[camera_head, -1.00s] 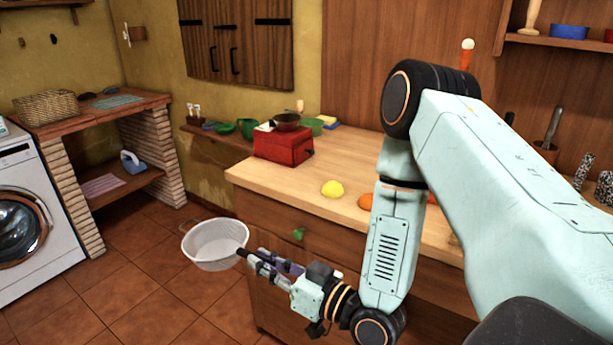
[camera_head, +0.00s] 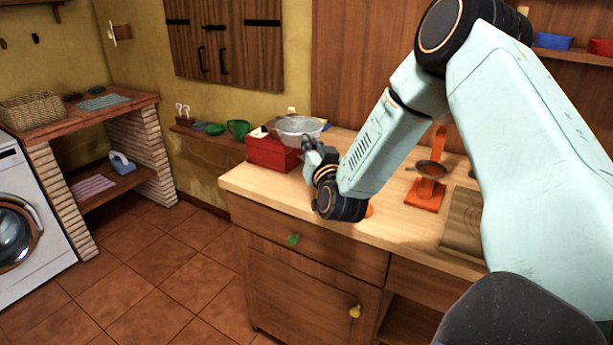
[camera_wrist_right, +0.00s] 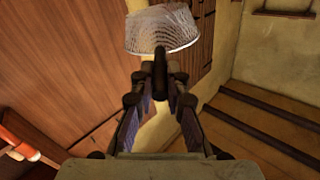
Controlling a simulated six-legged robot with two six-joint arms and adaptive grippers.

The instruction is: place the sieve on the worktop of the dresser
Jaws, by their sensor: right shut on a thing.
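The sieve (camera_head: 300,127) is a whitish mesh bowl. In the head view it shows above the red box on the wooden worktop of the dresser (camera_head: 252,181). My right gripper (camera_head: 310,146) is shut on it. In the right wrist view the sieve (camera_wrist_right: 163,30) is at the top, beyond the fingertips (camera_wrist_right: 160,62), with its handle between them. I cannot tell from the head view how far above the box it hangs. My left gripper is not in view.
A red box (camera_head: 270,153) stands at the worktop's left back. An orange stand (camera_head: 426,190) and a wooden board (camera_head: 463,217) are on the right. Green cups (camera_head: 238,128) are on a wall shelf. The worktop's front left part is clear.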

